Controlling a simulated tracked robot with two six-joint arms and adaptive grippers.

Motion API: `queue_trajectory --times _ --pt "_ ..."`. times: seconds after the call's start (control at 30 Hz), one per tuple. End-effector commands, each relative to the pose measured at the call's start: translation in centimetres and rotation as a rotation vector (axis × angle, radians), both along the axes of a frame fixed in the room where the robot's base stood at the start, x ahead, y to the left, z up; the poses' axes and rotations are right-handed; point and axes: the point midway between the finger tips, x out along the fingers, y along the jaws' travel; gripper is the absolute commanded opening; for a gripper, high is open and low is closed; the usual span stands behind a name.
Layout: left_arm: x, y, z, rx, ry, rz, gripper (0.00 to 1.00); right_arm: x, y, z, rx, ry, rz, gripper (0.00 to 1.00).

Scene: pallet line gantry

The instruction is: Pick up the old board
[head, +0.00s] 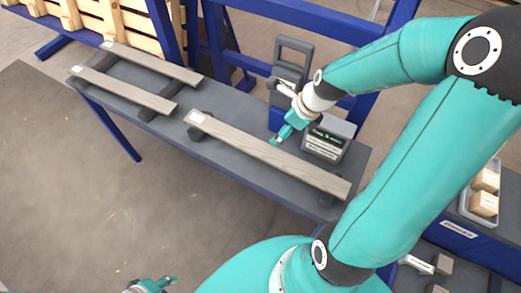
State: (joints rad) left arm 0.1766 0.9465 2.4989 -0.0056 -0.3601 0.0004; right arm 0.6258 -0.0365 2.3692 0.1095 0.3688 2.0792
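A long grey-brown weathered board (270,154) lies on dark supports on the grey bench, a white label at its left end. Two shorter boards, one at the back (150,62) and one nearer (125,90), lie side by side on supports at the bench's left. No readable marking shows which board is the old one. My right gripper (279,139) is over the far edge of the long board near its middle; contact and finger opening are unclear. My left gripper (165,283) is low at the bottom edge, partly cut off, away from the boards.
A dark grey box with labels (327,140) stands behind the long board's right part, and a grey handled case (289,70) stands behind it. Blue frame posts and a wooden crate (110,18) are at the back. Small boxes in a tray (484,200) are at right. Floor at left is clear.

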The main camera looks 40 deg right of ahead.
Motion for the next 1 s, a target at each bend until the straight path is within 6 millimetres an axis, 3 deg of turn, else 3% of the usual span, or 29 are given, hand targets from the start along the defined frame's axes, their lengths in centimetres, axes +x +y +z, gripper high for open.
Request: queue_trajectory --times 0.27,0.47,0.5,1.0 --pt "0.0 0.0 -0.9 0.0 0.0 0.0 0.4 1.8 0.7 -5.4 0.005 0.008 0.003 0.92" --pt "0.0 0.0 0.7 0.0 0.0 0.0 0.4 2.8 1.0 -7.5 0.004 0.008 0.0 0.92" --pt "0.0 0.0 0.1 0.0 -0.001 0.0 0.4 3.1 1.0 -8.2 0.002 0.003 0.001 0.92" --pt "0.0 0.0 -1.1 0.0 0.0 0.0 0.4 4.1 1.3 -10.8 0.0 0.002 0.004 0.92"
